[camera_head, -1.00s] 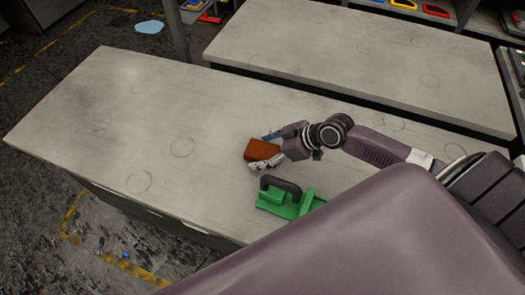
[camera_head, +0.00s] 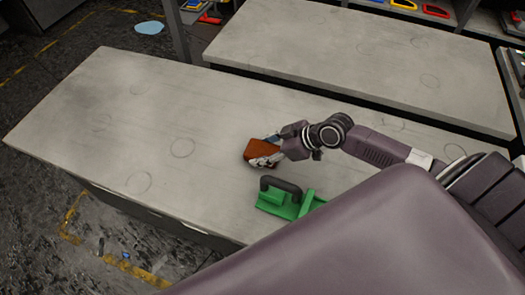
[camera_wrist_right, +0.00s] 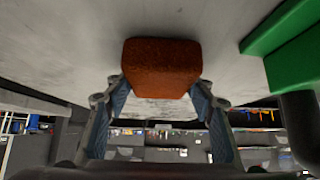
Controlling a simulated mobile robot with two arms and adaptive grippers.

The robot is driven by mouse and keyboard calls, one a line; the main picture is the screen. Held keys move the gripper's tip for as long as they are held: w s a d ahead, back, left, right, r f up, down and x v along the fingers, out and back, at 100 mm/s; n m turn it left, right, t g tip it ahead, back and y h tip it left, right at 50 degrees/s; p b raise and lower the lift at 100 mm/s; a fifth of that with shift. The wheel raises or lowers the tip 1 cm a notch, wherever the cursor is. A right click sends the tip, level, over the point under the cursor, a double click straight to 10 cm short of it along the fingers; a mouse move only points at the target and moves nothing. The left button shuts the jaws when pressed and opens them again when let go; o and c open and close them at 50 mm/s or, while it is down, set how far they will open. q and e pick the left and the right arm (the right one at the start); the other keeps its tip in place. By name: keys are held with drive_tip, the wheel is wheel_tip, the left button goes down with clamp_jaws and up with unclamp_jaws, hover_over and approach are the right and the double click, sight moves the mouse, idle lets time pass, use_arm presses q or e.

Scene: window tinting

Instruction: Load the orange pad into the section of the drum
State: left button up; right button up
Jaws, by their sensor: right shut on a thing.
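The orange pad (camera_head: 261,149) is a rust-orange block over the near workbench. My right gripper (camera_head: 268,152) is shut on it, with one finger on each side. In the right wrist view the pad (camera_wrist_right: 162,67) sits between the two fingertips (camera_wrist_right: 160,88). I cannot tell whether the pad touches the bench top. A green tool with a dark handle (camera_head: 285,199) stands on the bench just in front of the gripper; its green part also shows at the right of the wrist view (camera_wrist_right: 295,60). No drum can be made out. My left gripper is not in view.
The near workbench (camera_head: 110,130) is bare on its left side, apart from faint ring marks. A second bench (camera_head: 330,45) stands behind it, also clear. Shelves with coloured items (camera_head: 435,10) are at the back right. A light blue piece (camera_head: 149,27) lies on the floor.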

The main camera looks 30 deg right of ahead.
wheel_tip(320, 180, up, 20)
drive_tip(key=b, duration=0.1)
drive_tip(key=s+a+r+n+g+y, duration=0.1)
drive_tip(key=s+a+r+n, duration=0.1)
drive_tip(key=s+a, duration=0.2)
drive_tip(key=s, duration=0.2)
drive_tip(key=shift+s+a+r+n, duration=0.2)
drive_tip(key=shift+s+a+n, duration=0.05)
drive_tip(key=shift+s+n, duration=0.05)
idle(0.3)
drive_tip(key=shift+a, duration=0.1)
idle(0.4)
drive_tip(key=m+t+h+b, duration=0.1)
drive_tip(key=m+b, duration=0.2)
drive_tip(key=b, duration=0.1)
hover_over(253, 148)
wheel_tip(253, 148, down, 3)
wheel_tip(253, 148, down, 19)
drive_tip(key=shift+f, duration=0.2)
drive_tip(key=shift+f, duration=0.1)
